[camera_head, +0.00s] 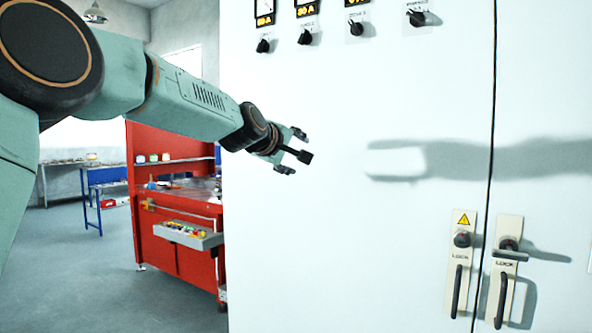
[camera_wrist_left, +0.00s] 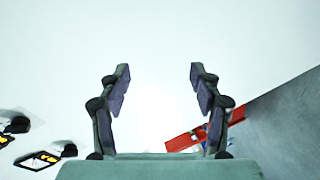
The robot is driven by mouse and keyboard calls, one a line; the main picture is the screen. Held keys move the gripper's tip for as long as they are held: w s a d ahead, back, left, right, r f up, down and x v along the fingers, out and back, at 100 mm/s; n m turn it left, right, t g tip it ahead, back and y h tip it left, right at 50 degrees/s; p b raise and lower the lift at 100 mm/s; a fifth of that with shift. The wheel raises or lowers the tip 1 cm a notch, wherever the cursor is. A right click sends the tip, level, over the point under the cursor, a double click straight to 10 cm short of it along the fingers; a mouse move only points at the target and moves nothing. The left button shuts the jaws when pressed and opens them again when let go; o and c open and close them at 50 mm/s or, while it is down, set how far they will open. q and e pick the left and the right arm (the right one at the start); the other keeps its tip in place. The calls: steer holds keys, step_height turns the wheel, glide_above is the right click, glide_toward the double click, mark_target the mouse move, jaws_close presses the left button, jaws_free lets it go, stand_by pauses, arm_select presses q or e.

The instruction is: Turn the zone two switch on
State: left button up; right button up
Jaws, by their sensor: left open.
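A row of black rotary switches runs along the top of the white cabinet front in the head view: a first switch (camera_head: 263,45), a second switch (camera_head: 304,37), a third switch (camera_head: 355,28) and a fourth switch (camera_head: 416,18). Their labels are too small to read surely, so I cannot tell by text which is zone two. My left gripper (camera_head: 293,152) is open and empty, below the switches and apart from them. In the left wrist view the open fingers (camera_wrist_left: 160,75) frame only a pale surface. My right gripper is not in view.
Meters with orange readouts (camera_head: 307,11) sit above the switches. Two lock handles (camera_head: 458,262) (camera_head: 504,270) stick out at the cabinet's lower right. A red workbench (camera_head: 175,210) with an open drawer (camera_head: 188,235) stands at left. The cabinet front around my gripper is bare.

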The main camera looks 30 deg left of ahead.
arm_select(q)
steer(key=f, duration=0.1)
steer(key=d+f, duration=0.1)
steer(key=f, duration=0.1)
steer(key=shift+s+m, duration=0.15)
steer(key=shift+m, duration=0.25)
steer(key=shift+a, duration=0.1)
steer(key=shift+w+a+f, duration=0.1)
steer(key=shift+w+f, duration=0.05)
steer(key=shift+w, duration=0.05)
